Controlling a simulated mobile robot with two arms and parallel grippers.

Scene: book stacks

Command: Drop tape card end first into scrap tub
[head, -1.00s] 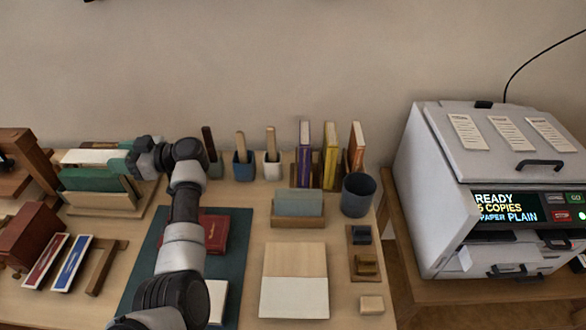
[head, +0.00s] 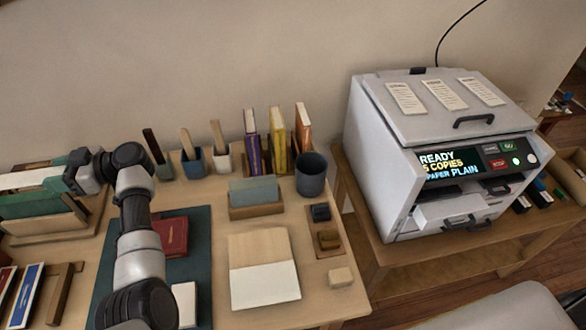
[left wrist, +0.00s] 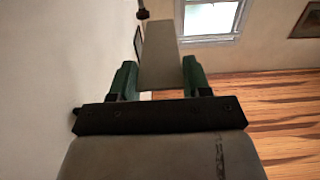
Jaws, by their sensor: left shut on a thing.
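My left gripper (head: 66,163) is at the far left of the head view, above the rack of boards. In the left wrist view its green fingers (left wrist: 158,72) are shut on a flat, pale grey-beige strip, which I take as the tape card (left wrist: 160,45). The strip points straight away from the gripper, and its far end narrows in the view. A dark grey round tub (head: 311,178), which looks like the scrap tub, stands open at the table's back right, well away from my left gripper. My right gripper is not in view.
Upright books (head: 279,152) and cups with handles (head: 193,167) stand along the back, left of the tub. A card holder (head: 256,209) and a small tray (head: 325,240) stand before it. A copier (head: 430,150) is to the right.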

